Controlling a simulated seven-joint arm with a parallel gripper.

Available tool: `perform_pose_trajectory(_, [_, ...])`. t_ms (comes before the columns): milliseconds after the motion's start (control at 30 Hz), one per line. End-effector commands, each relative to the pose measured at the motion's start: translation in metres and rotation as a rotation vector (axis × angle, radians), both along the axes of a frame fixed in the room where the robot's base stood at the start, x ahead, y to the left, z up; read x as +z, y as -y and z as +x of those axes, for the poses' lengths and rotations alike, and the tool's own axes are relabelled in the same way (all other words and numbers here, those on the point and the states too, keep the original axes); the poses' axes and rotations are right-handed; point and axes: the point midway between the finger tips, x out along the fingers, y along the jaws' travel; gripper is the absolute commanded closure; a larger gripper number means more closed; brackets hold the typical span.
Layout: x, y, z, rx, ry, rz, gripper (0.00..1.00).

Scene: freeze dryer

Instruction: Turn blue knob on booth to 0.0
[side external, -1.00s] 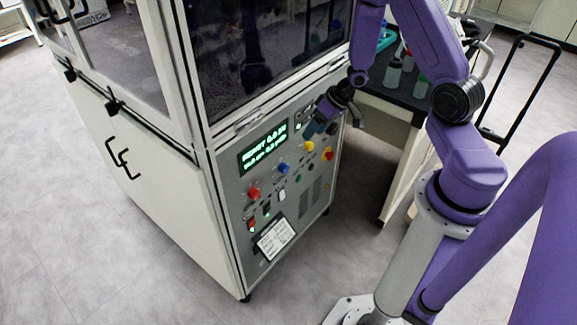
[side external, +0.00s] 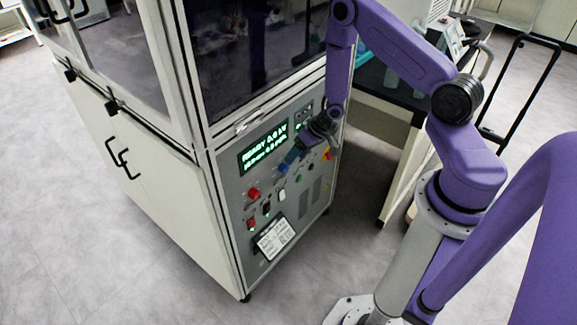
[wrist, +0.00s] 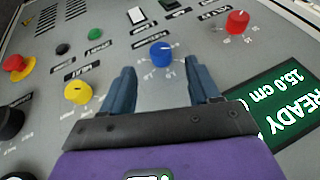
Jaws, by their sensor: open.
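The blue knob (wrist: 161,54) sits on the grey control panel of the booth, with a small white pointer mark and printed scale marks around it. In the wrist view it lies just beyond and between the two blue fingers of my gripper (wrist: 160,84). The fingers are apart and nothing is held. In the side view my gripper (side external: 292,158) is close in front of the panel. The blue knob (side external: 283,168) shows there just beyond the fingertips. I cannot tell the exact gap between fingers and knob.
A red knob (wrist: 237,22), a yellow knob (wrist: 78,92), a black knob (wrist: 10,122) and a red-and-yellow emergency button (wrist: 16,66) surround it. The green-lit display (wrist: 288,105) lies to the right. A dark bench (side external: 385,90) stands right of the booth.

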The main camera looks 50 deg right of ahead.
Motion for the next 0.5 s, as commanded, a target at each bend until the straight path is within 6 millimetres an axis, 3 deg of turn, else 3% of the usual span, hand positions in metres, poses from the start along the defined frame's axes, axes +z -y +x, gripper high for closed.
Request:
perform_pose_trajectory(200, [-0.031, -0.011, 0.012, 0.001, -0.002, 0.001, 0.39])
perform_pose_trajectory(500, [-0.053, -0.018, 0.023, -0.001, 0.0, 0.0, 0.39])
